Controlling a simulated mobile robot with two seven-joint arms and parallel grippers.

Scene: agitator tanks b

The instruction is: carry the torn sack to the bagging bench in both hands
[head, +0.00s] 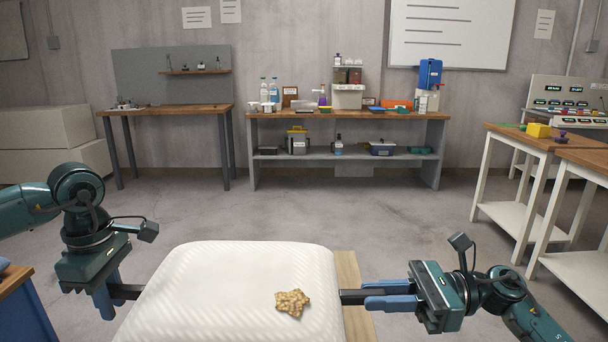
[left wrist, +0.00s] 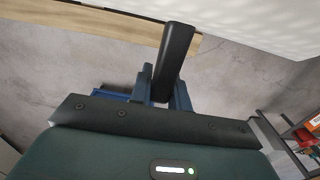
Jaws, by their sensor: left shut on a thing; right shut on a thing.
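The torn sack (head: 215,290) is a large, pale, ribbed bag at the bottom middle of the head view. A tan, grainy patch (head: 292,303) shows on its top. My left gripper (head: 122,294) is shut on a dark handle at the sack's left side. The left wrist view shows this black handle (left wrist: 174,60) between the blue fingers, beside the white sack (left wrist: 270,22). My right gripper (head: 358,299) is shut on a matching dark handle at the right side. The handles' attachment is hidden.
A wooden strip (head: 350,275) shows beside and below the sack; its support is hidden. Open floor (head: 330,215) lies beyond. A wooden bench (head: 170,110) stands back left, a loaded shelf bench (head: 345,117) back centre, white-legged tables (head: 530,140) right. A blue-sided unit (head: 22,310) is near left.

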